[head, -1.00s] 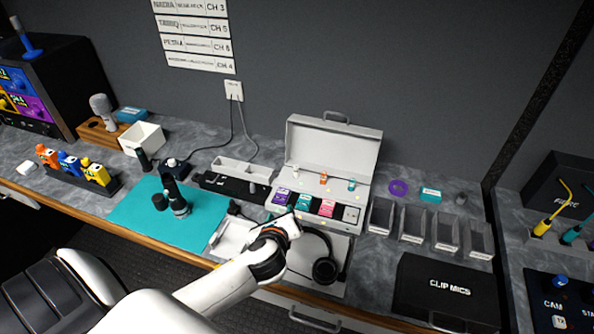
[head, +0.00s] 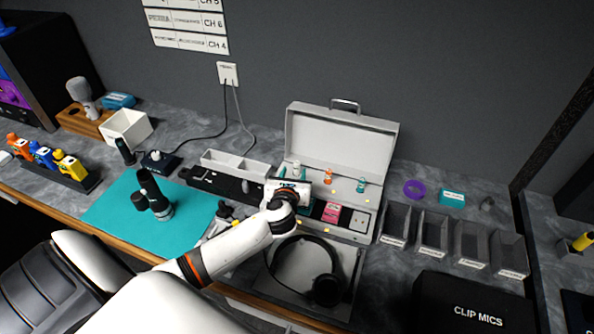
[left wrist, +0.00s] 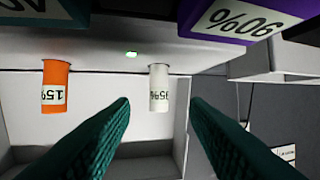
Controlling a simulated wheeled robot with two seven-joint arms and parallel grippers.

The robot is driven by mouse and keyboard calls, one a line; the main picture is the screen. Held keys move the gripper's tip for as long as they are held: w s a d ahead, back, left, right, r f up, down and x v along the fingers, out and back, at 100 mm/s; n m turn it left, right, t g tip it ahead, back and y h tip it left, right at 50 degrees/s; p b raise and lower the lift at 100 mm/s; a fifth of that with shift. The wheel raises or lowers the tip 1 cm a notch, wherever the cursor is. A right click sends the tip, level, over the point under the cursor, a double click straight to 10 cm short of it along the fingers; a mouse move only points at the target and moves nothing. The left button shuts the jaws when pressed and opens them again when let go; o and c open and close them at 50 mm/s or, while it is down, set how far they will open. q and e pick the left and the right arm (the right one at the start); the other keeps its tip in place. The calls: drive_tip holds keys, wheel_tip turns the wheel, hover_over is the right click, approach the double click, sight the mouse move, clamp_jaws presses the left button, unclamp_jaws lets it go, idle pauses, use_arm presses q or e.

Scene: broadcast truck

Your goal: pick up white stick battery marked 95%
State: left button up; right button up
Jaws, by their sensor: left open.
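The white stick battery marked 95% (left wrist: 158,90) appears upside down between my two teal fingertips in the left wrist view, with clear space on both sides of it. In the head view the white battery (head: 297,168) stands in the open grey case (head: 340,140), left of an orange battery (head: 329,175) and a teal one (head: 361,185). My left gripper (left wrist: 160,102) is open and empty, just short of the white battery. The orange battery (left wrist: 55,85), marked 15%, is beside it in the wrist view. My right gripper is not in view.
Headphones (head: 325,290) lie in front of the case. Grey bins (head: 433,228) stand right. The teal mat (head: 120,222) has free room.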

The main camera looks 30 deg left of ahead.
sight(296, 167)
use_arm(q)
drive_tip(key=shift+p+x, duration=0.35)
drive_tip(key=shift+x, duration=2.45)
drive_tip(key=shift+d+r, duration=0.1)
drive_tip(key=shift+r, duration=0.05)
drive_tip(key=shift+c, duration=0.3)
clamp_jaws()
